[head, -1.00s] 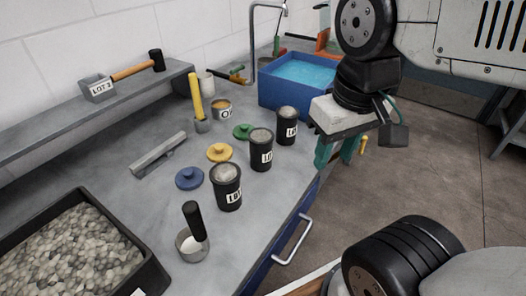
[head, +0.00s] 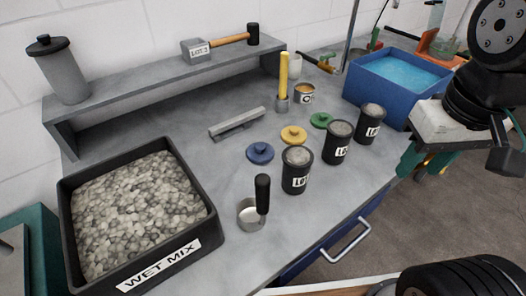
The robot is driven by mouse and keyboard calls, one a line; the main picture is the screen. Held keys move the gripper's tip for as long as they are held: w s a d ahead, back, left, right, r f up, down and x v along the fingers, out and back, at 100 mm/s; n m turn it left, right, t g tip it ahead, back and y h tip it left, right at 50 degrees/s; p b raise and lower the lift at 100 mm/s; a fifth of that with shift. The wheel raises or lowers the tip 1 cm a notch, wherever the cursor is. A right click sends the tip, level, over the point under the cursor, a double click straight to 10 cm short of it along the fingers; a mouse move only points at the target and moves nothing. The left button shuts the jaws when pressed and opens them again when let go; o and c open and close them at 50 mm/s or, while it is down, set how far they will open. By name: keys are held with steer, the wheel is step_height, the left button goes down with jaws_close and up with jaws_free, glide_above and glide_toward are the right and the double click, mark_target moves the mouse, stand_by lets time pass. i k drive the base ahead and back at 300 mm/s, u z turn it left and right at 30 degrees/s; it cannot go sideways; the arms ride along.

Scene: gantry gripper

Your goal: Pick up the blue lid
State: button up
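The blue lid (head: 260,153) lies flat on the grey bench, knob up, left of the nearest black cup (head: 297,171). A yellow lid (head: 293,135) and a green lid (head: 321,121) lie in a row behind it, to the right. My gripper (head: 428,168), with a pale body and teal fingers, hangs at the right, beyond the bench's front edge and well away from the blue lid. Its fingers look apart with nothing visible between them. The fingers are partly hidden by my own arm parts.
Two more black cups (head: 337,142) (head: 369,124) stand in line with the nearest. A scoop (head: 251,213) with a black handle stands in front of the blue lid. A grey bar (head: 237,123) lies behind it. The WET MIX tray (head: 206,225) is left; a blue water tub (head: 375,88) is back right.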

mark_target(260, 152)
steer(key=u, duration=0.95)
steer(key=k, duration=0.9)
steer(key=z, duration=0.3)
steer(key=i, duration=1)
